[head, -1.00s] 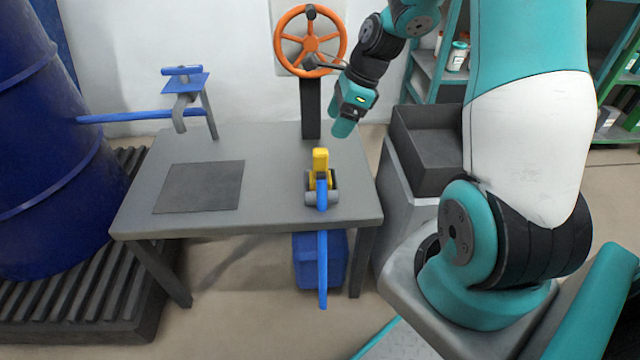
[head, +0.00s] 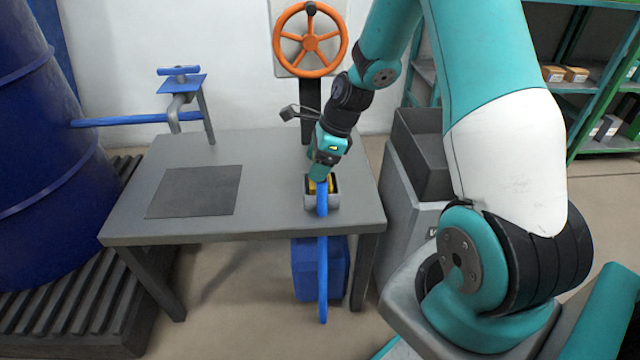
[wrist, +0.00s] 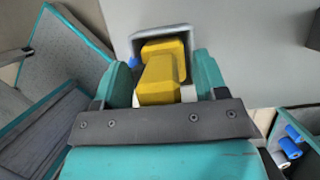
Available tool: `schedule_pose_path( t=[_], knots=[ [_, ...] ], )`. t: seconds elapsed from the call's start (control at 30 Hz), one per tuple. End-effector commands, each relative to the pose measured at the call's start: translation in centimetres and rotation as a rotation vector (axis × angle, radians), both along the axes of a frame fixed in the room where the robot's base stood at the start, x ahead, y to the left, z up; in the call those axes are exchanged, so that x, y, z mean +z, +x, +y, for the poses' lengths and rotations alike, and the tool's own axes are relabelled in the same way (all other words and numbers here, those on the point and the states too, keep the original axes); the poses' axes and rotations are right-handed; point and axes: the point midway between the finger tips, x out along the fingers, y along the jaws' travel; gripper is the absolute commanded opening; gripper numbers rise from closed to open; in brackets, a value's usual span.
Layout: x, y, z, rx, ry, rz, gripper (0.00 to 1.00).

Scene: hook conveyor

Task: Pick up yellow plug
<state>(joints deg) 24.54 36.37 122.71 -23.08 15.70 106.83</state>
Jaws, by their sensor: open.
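The yellow plug (wrist: 160,72) sits in a grey open-topped holder (wrist: 136,42) on the table. In the wrist view it lies between the two teal fingers of my gripper (wrist: 165,82), one finger on each side. I cannot tell whether the fingers touch it. In the head view my gripper (head: 318,172) is right over the plug and hides most of it; only a little yellow (head: 328,184) shows at the holder (head: 335,197). A blue hose (head: 322,260) runs from the holder down over the table's front edge.
The grey table (head: 260,190) has a dark mat (head: 195,192) at left and free surface between. An orange valve wheel (head: 310,40) stands behind my gripper. A blue barrel (head: 40,130) is at far left. A dark bin (head: 420,145) stands right of the table.

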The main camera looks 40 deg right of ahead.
Motion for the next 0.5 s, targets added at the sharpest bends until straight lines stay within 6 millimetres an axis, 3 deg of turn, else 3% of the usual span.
schedule_pose_path(
  t=[0.1,0.37,0.5],
  knots=[
    [0.11,-0.01,-0.03,0.0,0.0,0.0,0.64],
    [0.13,-0.02,-0.03,0.0,0.0,0.0,0.04],
    [0.17,0.01,-0.02,0.0,0.0,-0.001,0.0]
  ],
)
